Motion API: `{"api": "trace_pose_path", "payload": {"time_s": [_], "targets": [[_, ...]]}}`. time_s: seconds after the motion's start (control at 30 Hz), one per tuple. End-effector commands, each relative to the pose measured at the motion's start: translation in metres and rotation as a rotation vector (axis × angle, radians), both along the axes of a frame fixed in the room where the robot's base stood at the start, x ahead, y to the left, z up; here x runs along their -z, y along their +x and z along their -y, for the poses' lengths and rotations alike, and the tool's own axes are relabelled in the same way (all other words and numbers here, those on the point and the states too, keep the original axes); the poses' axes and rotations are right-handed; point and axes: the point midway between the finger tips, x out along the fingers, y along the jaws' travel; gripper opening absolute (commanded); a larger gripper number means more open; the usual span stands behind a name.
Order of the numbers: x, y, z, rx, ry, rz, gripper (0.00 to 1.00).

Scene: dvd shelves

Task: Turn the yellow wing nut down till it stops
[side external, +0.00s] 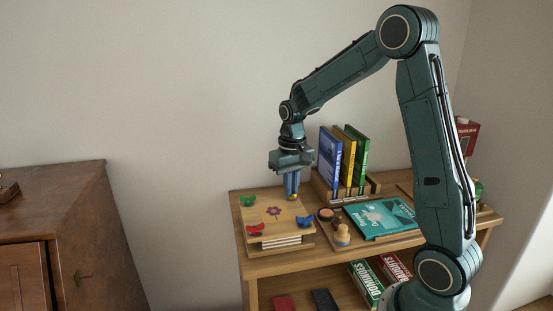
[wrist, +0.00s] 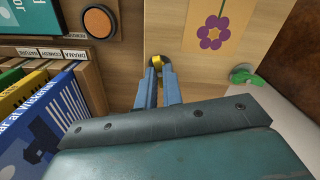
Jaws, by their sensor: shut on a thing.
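The yellow wing nut (side external: 293,196) sits at the back right corner of a wooden flower press on the shelf top. My gripper (side external: 292,194) points down over that corner and is shut on the nut. In the wrist view the yellow wing nut (wrist: 157,61) shows between the tips of my gripper (wrist: 158,70). The press (side external: 277,211) has a purple flower picture on its top board and a stack of pale sheets under it. A green wing nut (side external: 248,200), a red one (side external: 255,229) and a blue one (side external: 304,221) sit at the other corners.
DVD cases (side external: 342,158) stand in a divided rack close behind and right of my gripper.

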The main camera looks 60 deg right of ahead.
Motion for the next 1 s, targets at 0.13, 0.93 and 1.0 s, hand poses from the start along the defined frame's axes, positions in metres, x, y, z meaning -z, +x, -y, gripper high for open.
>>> {"api": "trace_pose_path", "payload": {"time_s": [0.13, 0.93, 1.0], "targets": [[-0.001, 0.0003, 0.0001, 0.139, -0.001, 0.002, 0.0], [-0.0012, 0.0005, 0.0001, 0.487, 0.0, 0.002, 0.0], [-0.0012, 0.0005, 0.0001, 0.487, 0.0, 0.002, 0.0]]}}
